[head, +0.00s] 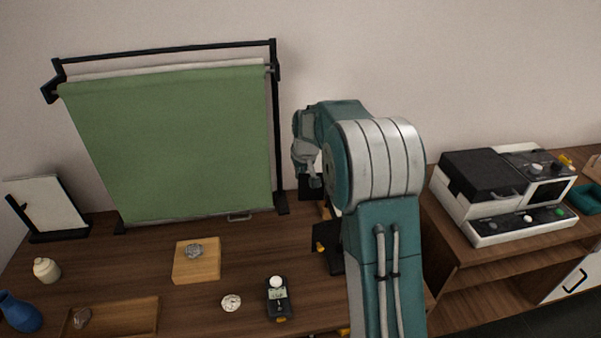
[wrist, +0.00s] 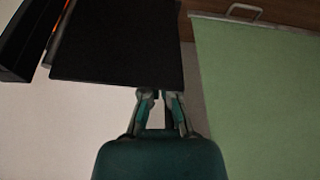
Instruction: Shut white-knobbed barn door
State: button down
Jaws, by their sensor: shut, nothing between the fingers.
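A flat black panel (wrist: 118,45) fills the upper middle of the wrist view; it looks like a barn door, but I see no white knob on it there. My gripper (wrist: 161,95) is shut and empty, its fingertips at the panel's near edge; I cannot tell whether they touch it. In the head view, dark parts of a stand or lamp (head: 329,237) show just left of my arm. My arm hides most of this fixture, so the door's angle and its knob cannot be made out.
A green backdrop (head: 175,145) hangs on a black frame left of my arm. The wooden table holds a wooden block (head: 197,265), a small meter (head: 278,298), a tray (head: 140,312) and a blue vase (head: 20,312). A white machine (head: 503,190) stands on the cabinet at right.

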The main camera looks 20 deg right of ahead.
jog(key=shift+s+a+n, duration=0.1)
jog(key=shift+s+n, duration=0.05)
jog(key=shift+n, duration=0.15)
jog(key=s+n+g+y, duration=0.3)
jog(key=s+n, duration=0.7)
jog(key=n, duration=0.6)
jog(key=shift+s+d+n+y, duration=0.15)
jog(key=shift+d+n+y, duration=0.25)
jog(key=shift+d, duration=0.1)
jog(key=shift+d, duration=0.1)
dwell(0.4)
